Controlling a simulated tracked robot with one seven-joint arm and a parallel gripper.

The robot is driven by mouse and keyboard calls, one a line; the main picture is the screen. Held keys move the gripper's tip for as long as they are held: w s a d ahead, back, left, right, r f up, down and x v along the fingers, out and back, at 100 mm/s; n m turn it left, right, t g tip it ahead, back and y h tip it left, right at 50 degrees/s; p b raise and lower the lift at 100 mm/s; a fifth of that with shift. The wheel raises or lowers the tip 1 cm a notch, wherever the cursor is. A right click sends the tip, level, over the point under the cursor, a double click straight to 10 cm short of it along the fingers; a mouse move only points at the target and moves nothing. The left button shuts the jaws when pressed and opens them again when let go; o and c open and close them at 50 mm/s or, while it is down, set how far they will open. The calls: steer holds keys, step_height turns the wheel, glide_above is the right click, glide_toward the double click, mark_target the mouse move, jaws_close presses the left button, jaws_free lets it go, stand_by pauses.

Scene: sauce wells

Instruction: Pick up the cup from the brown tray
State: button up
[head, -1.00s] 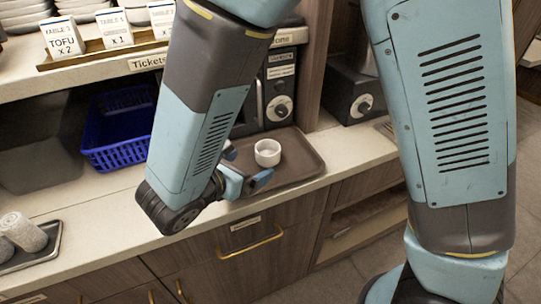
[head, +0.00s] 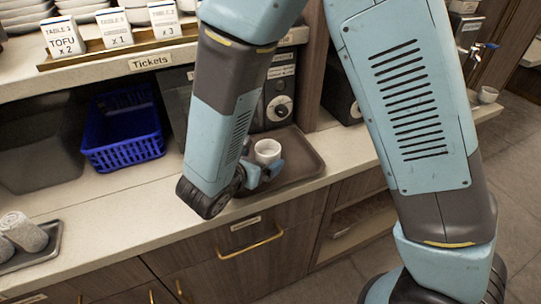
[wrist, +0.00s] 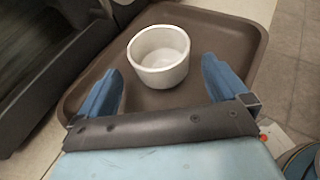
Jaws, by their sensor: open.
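A small white cup (head: 267,151) stands upright on the brown tray (head: 303,163) on the counter. It also shows in the wrist view (wrist: 159,56), empty, on the brown tray (wrist: 235,30). My gripper (head: 263,171) is low over the tray, close to the cup on its near side. In the wrist view my gripper (wrist: 160,85) has its two blue fingers spread wide. The cup is just ahead of the fingertips and roughly centred between them, with nothing held. My forearm hides the left part of the tray in the head view.
A dark machine with a knob (head: 279,108) stands right behind the tray. A blue basket (head: 125,130) is on the counter to the left. A ticket shelf (head: 120,50) runs above. Rolled towels (head: 22,232) lie on a dark tray at far left. The counter between is bare.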

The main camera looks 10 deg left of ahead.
mark_target(272, 151)
steer(key=shift+r+x, duration=0.2)
steer(key=shift+x, duration=1.95)
steer(key=shift+d, duration=0.1)
steer(key=c, duration=1.1)
steer(key=shift+r, duration=0.1)
